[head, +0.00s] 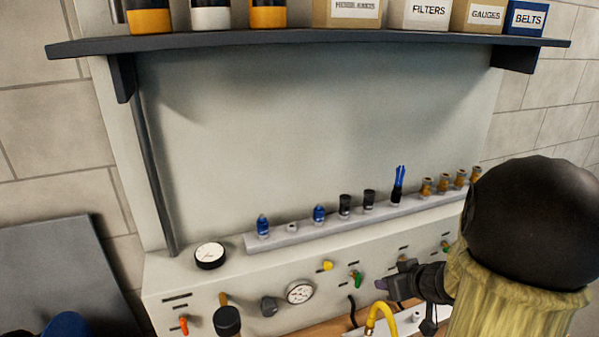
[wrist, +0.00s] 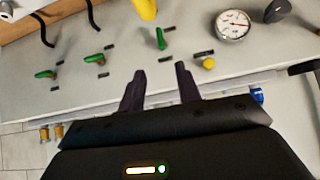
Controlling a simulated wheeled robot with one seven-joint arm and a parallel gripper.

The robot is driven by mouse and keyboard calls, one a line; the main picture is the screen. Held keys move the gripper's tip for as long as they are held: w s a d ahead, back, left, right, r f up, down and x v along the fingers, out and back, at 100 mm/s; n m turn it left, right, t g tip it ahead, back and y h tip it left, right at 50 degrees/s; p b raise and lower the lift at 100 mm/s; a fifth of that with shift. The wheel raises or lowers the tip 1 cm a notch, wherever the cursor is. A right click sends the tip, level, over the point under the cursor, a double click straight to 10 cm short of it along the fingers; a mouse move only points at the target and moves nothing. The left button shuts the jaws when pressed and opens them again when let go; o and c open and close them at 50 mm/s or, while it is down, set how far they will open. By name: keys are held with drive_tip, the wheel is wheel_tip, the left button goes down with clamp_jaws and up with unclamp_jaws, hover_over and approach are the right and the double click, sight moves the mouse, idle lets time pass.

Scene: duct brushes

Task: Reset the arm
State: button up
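My gripper (head: 392,283) is at the lower right in the head view, in front of the grey panel (head: 190,277) with gauges and valves. In the wrist view its two dark fingers (wrist: 160,82) stand apart with nothing between them, so it is open and empty. The panel face shows beyond the fingertips, upside down, with a green lever (wrist: 161,38) and a yellow knob (wrist: 208,63) near them. My arm hides the right end of the panel in the head view.
A rail (head: 290,240) on the ledge holds several blue, black and brass fittings. A dark shelf (head: 300,43) with jars and labelled boxes is above. A round gauge (head: 300,292) and a yellow hose (head: 381,313) are near my gripper. The wall space between shelf and rail is clear.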

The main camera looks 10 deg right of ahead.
drive_tip(key=s+a+f+m+g+h, duration=0.1)
drive_tip(key=s+a+f+m+g, duration=0.1)
drive_tip(key=s+a+g, duration=0.4)
drive_tip(key=s+a, duration=0.4)
drive_tip(key=a, duration=0.4)
drive_tip(key=shift+f+h, duration=0.4)
drive_tip(key=shift+a, duration=0.1)
idle(3.0)
